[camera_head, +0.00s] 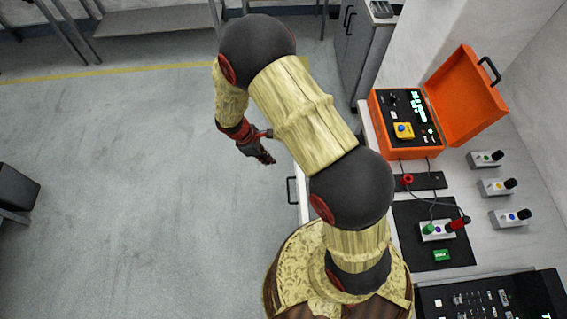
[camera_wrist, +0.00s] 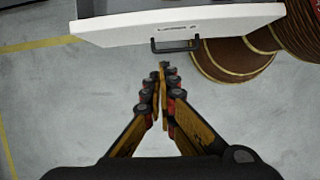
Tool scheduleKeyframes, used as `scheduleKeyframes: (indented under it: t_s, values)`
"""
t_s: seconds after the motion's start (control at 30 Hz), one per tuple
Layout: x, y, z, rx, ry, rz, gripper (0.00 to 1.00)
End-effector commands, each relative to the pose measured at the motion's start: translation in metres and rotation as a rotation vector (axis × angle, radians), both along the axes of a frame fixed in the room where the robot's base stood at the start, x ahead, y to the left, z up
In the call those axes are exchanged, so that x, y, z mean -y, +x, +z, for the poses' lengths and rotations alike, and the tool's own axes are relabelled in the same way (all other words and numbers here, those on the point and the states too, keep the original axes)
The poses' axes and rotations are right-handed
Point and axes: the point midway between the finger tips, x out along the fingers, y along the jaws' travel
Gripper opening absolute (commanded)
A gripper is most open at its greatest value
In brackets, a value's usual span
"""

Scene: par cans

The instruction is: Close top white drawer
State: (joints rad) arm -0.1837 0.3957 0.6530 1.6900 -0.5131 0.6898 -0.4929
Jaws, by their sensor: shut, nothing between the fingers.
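The white drawer (camera_wrist: 200,24) is at the top of the wrist view, its front carrying a small dark label and a black handle (camera_wrist: 175,46). In the head view the handle (camera_head: 291,190) and a strip of the white drawer (camera_head: 303,198) show, sticking out left of the workbench; most of it is hidden behind my arm. How far it is open I cannot tell. My gripper (camera_wrist: 164,68) is shut and empty, its fingertips just below the handle in the wrist view, apparently apart from it. In the head view my gripper (camera_head: 268,156) is left of and beyond the handle.
The white workbench (camera_head: 482,215) at right bears an open orange case (camera_head: 407,122), a black mat (camera_head: 418,250) with a wired device, and several small switch boxes. A grey cabinet (camera_head: 358,45) stands at the back. The grey floor (camera_head: 110,180) to the left is mostly clear.

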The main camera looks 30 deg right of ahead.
Motion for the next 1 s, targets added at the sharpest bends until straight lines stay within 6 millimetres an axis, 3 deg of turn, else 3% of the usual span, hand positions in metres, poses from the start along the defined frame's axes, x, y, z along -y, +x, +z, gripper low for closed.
scheduleKeyframes:
  t_s: [0.27,0.77,1.0]
  values:
    - [0.003,-0.002,-0.01,-0.018,0.01,0.052,0.0]
    - [0.034,-0.016,-0.095,-0.017,0.01,0.048,0.0]
    - [0.062,-0.027,-0.095,-0.015,0.011,0.047,0.0]
